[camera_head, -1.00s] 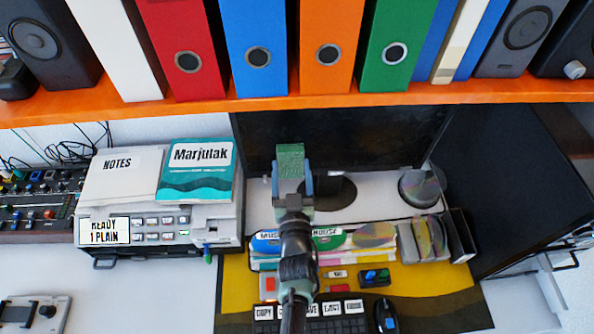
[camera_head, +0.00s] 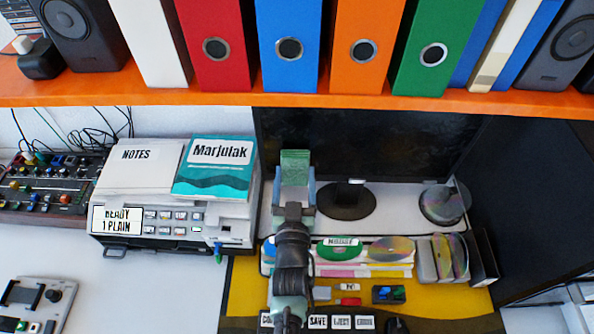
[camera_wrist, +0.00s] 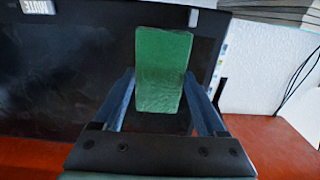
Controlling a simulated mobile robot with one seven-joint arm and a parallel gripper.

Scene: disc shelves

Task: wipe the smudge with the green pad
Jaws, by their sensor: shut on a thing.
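The green pad (camera_head: 295,163) is a small upright block held in front of the dark monitor screen (camera_head: 400,145). My gripper (camera_head: 295,185) is shut on the pad, with one blue-grey finger on each side. In the wrist view, the pad (camera_wrist: 163,70) stands out beyond the fingers of my gripper (camera_wrist: 160,95), with the dark screen (camera_wrist: 60,75) behind it. Faint, mottled lighter patches show on the screen, but I cannot pick out a distinct smudge. I cannot tell whether the pad touches the screen.
An orange shelf (camera_head: 200,99) with several binders runs above the monitor. Left of my gripper stands a grey machine (camera_head: 165,225) bearing a teal Marjulak book (camera_head: 215,168). Below are a disc rack (camera_head: 390,252) and keys. A disc spindle (camera_head: 445,204) stands at the right.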

